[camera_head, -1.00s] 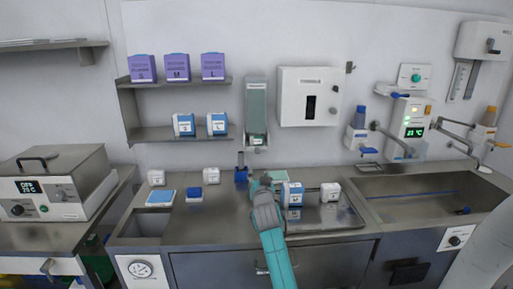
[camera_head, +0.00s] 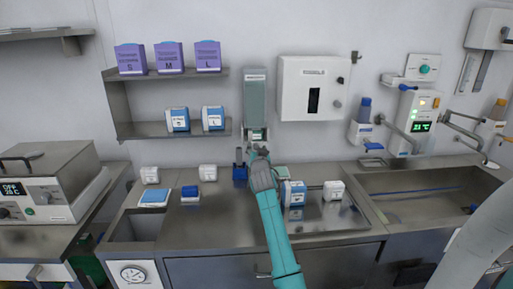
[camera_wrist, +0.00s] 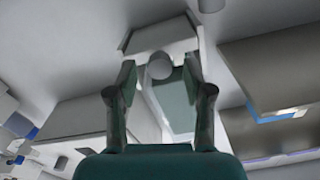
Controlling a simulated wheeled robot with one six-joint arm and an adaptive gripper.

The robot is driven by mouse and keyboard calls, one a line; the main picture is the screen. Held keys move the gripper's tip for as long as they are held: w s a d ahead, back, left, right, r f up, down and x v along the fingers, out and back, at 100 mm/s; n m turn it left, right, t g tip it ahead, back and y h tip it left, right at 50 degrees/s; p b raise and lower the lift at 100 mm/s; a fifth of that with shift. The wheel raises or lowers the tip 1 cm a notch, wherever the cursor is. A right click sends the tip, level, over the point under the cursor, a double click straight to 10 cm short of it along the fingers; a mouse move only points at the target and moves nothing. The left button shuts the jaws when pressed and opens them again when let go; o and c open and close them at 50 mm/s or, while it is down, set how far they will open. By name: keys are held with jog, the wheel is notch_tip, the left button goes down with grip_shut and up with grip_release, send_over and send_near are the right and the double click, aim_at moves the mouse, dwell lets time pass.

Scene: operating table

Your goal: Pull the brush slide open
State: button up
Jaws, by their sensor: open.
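The brush dispenser, a tall grey-green wall unit (camera_head: 255,98), hangs above the middle of the counter. Its pale slide (camera_head: 257,134) is at the lower end, partly hidden by my gripper (camera_head: 258,152), which is raised in front of and just below it. In the wrist view the pale slide (camera_wrist: 140,40) is ahead, with a round knob (camera_wrist: 160,66) showing between the open fingers of my gripper (camera_wrist: 160,90). The fingers hold nothing. I cannot tell whether they touch the knob.
On the counter below are a blue holder (camera_head: 240,172), a blue-and-white box (camera_head: 293,193) and a white container (camera_head: 334,190). A white wall cabinet (camera_head: 312,88) is close on the right. Shelves with boxes (camera_head: 168,133) are on the left. A sink (camera_head: 430,190) is at the right.

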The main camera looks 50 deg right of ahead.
jog(key=shift+x, duration=1.15)
jog(key=shift+c, duration=0.2)
grip_shut()
